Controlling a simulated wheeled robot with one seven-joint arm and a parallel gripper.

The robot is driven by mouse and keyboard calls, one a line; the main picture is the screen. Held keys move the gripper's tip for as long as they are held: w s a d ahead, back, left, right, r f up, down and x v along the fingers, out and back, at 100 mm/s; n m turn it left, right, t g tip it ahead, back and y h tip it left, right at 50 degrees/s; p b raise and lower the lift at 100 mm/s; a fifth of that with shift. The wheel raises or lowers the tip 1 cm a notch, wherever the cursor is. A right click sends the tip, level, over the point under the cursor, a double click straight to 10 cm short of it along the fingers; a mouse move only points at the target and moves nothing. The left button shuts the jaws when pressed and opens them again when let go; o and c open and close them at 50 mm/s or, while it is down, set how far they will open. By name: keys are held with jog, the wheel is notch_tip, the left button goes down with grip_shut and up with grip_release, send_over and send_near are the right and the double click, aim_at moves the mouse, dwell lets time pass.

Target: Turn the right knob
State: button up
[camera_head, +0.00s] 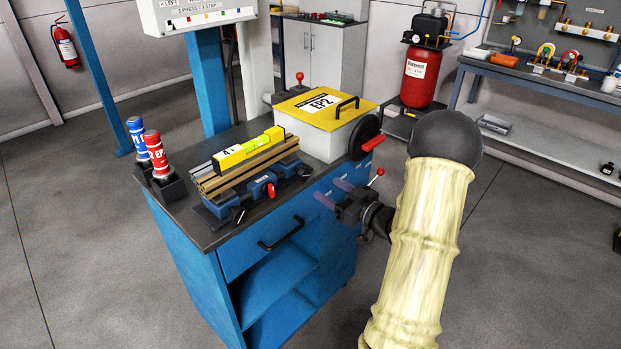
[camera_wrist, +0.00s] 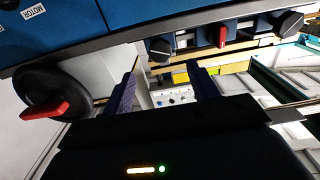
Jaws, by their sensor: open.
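My gripper (camera_head: 330,191) is open and empty, off the bench's right front side, apart from the knobs. The wrist view is turned over: the right knob (camera_wrist: 160,48) shows just beyond and between my open fingertips (camera_wrist: 163,66). The red knob (camera_wrist: 222,38) and left knob (camera_wrist: 288,22) lie to its right there.
A handwheel with a red handle (camera_head: 365,140) is close to my gripper; it also shows in the wrist view (camera_wrist: 45,108). A lever with a red ball (camera_head: 380,172) stands beside my gripper. A yellow-lidded box (camera_head: 318,105) and a yellow level (camera_head: 248,150) are on the bench.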

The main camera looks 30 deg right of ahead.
aim_at(306, 177)
jog(key=x, duration=0.8)
jog(key=shift+c, duration=0.2)
jog(key=c, duration=0.9)
jog(key=shift+f, duration=0.15)
jog(key=shift+c, duration=0.2)
